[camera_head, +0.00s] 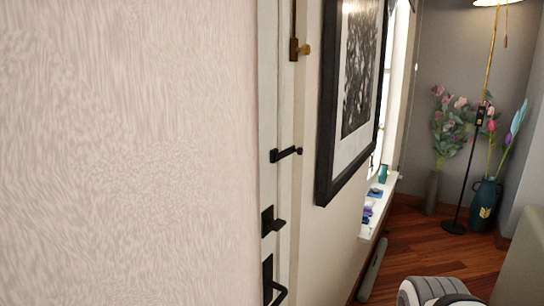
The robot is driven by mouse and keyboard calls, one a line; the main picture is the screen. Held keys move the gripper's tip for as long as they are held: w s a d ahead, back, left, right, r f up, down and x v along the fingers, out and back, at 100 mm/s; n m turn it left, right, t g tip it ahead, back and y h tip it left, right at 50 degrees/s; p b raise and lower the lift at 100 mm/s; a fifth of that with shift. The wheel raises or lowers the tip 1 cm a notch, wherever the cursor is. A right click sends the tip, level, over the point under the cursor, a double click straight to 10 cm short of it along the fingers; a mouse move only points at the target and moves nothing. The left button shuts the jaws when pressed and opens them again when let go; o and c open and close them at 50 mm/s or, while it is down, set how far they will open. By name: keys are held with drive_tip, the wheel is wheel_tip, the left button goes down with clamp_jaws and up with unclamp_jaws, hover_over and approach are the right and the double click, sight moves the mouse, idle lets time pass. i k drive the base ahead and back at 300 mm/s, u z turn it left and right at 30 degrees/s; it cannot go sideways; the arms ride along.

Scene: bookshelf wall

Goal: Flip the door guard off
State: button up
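The white door (270,100) shows edge-on as a narrow strip beside the near wall. On it, a black bar-like fitting (285,154) sticks out to the right and ends in a small knob; it looks like the door guard. Higher up is a brass fitting (300,49) with a round knob, which could also be a guard or latch. Below are a black thumb-turn lock (272,222) and a black lever handle (272,281). The steep angle hides how the guard sits against the frame. My gripper's fingers are not in view.
A bare pale wall (130,150) fills the left half, close by. A black-framed picture (325,150) hangs right of the door. Beyond it are a windowsill (380,207) with small items, a floor lamp (468,170) and flower vases (486,205). Some wooden floor (410,255) is clear.

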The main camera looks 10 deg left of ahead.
sight(287, 152)
drive_tip(key=z, duration=1.05)
drive_tip(key=i, duration=0.55)
drive_tip(key=u, duration=2)
